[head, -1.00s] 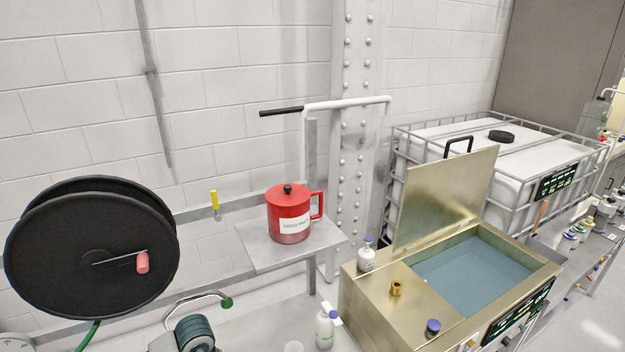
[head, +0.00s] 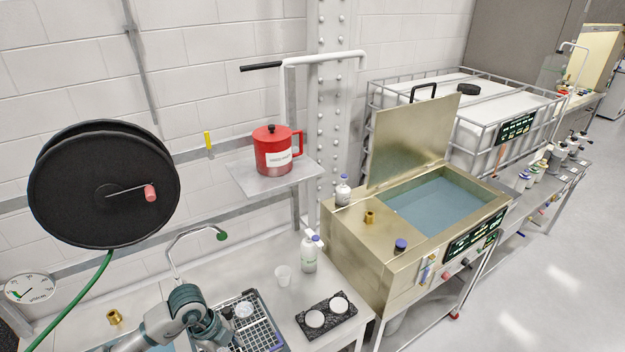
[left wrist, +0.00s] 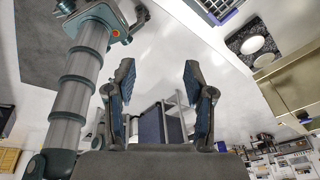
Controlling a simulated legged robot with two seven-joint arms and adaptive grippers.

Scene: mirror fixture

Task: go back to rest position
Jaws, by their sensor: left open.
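In the left wrist view my left gripper (left wrist: 157,88) has its two dark fingers spread well apart, with nothing held between them. Floor and blurred distant furniture show through the gap. In the head view a grey and teal arm of mine comes in at the bottom left, over the workbench (head: 255,262), bent beside a dark wire rack (head: 262,322). Its fingertips cannot be made out there. My right gripper is not seen in either view.
A bent metal tap (head: 186,238) rises behind my arm. A brass bath (head: 345,240) stands to the right.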

